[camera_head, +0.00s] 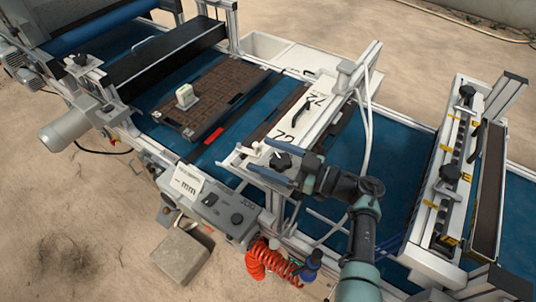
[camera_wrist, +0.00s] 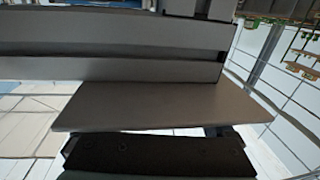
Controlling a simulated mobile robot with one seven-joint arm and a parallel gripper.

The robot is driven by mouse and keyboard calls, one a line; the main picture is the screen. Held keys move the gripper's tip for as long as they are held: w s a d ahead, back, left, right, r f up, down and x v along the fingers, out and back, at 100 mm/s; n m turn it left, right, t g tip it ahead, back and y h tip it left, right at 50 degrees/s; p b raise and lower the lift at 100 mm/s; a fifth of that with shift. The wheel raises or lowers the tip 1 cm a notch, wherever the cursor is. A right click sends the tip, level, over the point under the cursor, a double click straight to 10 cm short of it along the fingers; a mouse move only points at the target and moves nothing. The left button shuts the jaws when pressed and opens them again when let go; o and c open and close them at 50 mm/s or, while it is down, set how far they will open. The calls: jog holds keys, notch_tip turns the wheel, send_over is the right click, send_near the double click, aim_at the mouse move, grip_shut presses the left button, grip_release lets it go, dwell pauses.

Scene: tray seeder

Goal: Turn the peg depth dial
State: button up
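A black lobed knob (camera_head: 281,160) sits on the white frame of the middle station, beside a plate marked "72". I cannot tell for sure that it is the peg depth dial; no label for it is readable. My gripper (camera_head: 259,156) reaches in from the right, with its two blue-grey fingers spread apart. The knob appears between the fingers near their base, and I cannot tell if they touch it. In the wrist view, broad grey plates (camera_wrist: 170,105) fill the middle, a dark block (camera_wrist: 150,157) lies below, and no dial is recognisable.
A grey control box (camera_head: 220,212) with black knobs and a card reading "mm" (camera_head: 188,180) stands left of my arm. A dark tray (camera_head: 215,92) lies on the blue belt (camera_head: 400,135). A red coiled hose (camera_head: 268,262) hangs below. Another station (camera_head: 455,190) stands right.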

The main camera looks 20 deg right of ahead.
jog(key=shift+d, duration=0.1)
jog(key=b+v, duration=0.3)
jog(key=v, duration=0.9)
jog(key=shift+s+d, duration=0.25)
jog(key=shift+s, duration=0.05)
